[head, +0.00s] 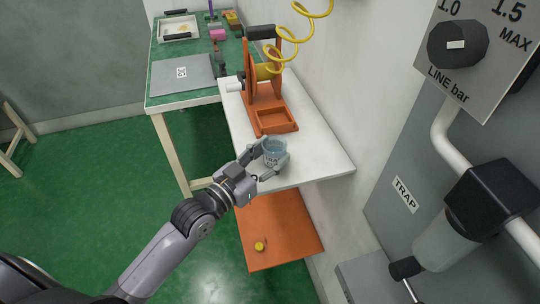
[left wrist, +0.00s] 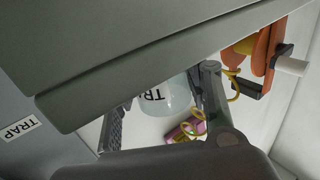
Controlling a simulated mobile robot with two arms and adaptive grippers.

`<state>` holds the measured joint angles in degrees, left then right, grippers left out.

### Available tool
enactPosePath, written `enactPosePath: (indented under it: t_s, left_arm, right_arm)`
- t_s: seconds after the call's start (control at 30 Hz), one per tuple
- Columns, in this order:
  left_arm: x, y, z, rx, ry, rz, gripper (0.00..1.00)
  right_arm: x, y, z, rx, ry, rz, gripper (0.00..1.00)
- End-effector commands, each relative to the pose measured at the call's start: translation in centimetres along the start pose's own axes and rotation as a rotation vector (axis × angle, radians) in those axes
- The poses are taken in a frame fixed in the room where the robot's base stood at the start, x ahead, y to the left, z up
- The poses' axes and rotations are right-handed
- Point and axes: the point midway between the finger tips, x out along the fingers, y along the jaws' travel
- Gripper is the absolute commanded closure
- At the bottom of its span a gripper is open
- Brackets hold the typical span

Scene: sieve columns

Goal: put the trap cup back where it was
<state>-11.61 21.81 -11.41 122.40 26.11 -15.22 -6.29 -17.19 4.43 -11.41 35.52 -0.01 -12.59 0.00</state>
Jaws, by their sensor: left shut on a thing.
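The trap cup (head: 275,150) is a clear, bluish cup with dark lettering, seen at the front of the white shelf. My left gripper (head: 268,161) is shut around it, one finger on each side. In the left wrist view the cup (left wrist: 165,100) sits between the two fingers, with part of the word TRAP readable on it. I cannot tell whether its base touches the shelf. A TRAP label (head: 405,194) is on the grey wall panel at the right, beside a black housing (head: 490,195) with a translucent bowl (head: 445,241). My right gripper is not in view.
An orange stand (head: 272,122) with a tray base stands behind the cup on the white shelf (head: 325,160). A lower orange shelf (head: 280,235) holds a small yellow item (head: 259,246). A grey slab (left wrist: 130,60) spans the top of the left wrist view. A green-topped table (head: 160,62) stands behind.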

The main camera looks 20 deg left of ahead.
Motion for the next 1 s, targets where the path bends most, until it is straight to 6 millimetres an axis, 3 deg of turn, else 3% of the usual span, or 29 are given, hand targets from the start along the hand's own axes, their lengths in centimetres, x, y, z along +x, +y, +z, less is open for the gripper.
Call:
enactPosePath:
  t_s: [0.37,0.4,0.6,0.7,1.0]
  left_arm:
    - [0.01,0.01,0.42,0.001,0.0,0.0,0.74]
    - [0.01,0.02,0.4,0.001,0.0,0.0,0.54]
    - [0.01,0.01,0.36,0.0,0.0,0.0,0.4]
    - [0.01,0.01,0.35,0.0,0.001,0.0,0.35]
    - [0.01,0.01,0.16,0.0,0.001,0.0,0.35]
  right_arm:
    - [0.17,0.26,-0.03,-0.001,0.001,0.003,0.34]
    - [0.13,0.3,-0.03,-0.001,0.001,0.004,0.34]
    - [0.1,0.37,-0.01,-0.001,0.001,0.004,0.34]
    - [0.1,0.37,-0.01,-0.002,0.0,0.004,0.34]
    - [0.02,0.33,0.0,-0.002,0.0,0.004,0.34]
